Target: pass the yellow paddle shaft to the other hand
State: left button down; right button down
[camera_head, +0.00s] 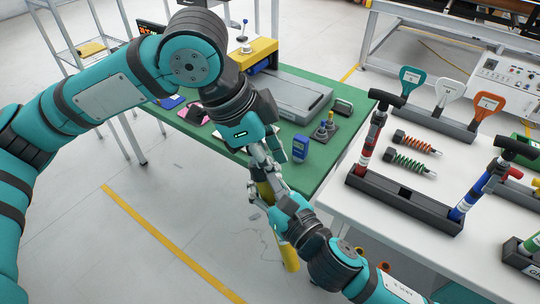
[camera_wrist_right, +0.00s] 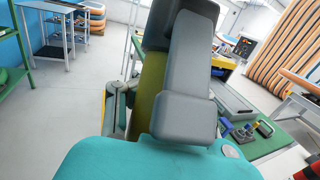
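The yellow paddle shaft (camera_head: 289,257) hangs tilted over the floor in front of the green bench, its upper part between my two grippers. My left gripper (camera_head: 263,163) comes from above and is shut on the shaft near its upper end. My right gripper (camera_head: 268,196) reaches in from the lower right, with its fingers around the shaft just below the left one. In the right wrist view the shaft (camera_wrist_right: 149,92) stands behind a large grey finger, which hides much of it. Whether the right fingers press on the shaft cannot be told.
The green bench (camera_head: 322,158) behind carries a grey case (camera_head: 283,94) and a blue meter (camera_head: 300,148). The white table (camera_head: 375,222) at right holds a black rack (camera_head: 404,201) with red and blue shafts, and orange and green springs. Open floor lies below and left.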

pick_arm(q)
jog(key=c, duration=0.6)
grip_release()
jog(key=shift+w+a, duration=0.1)
jog(key=shift+r, duration=0.15)
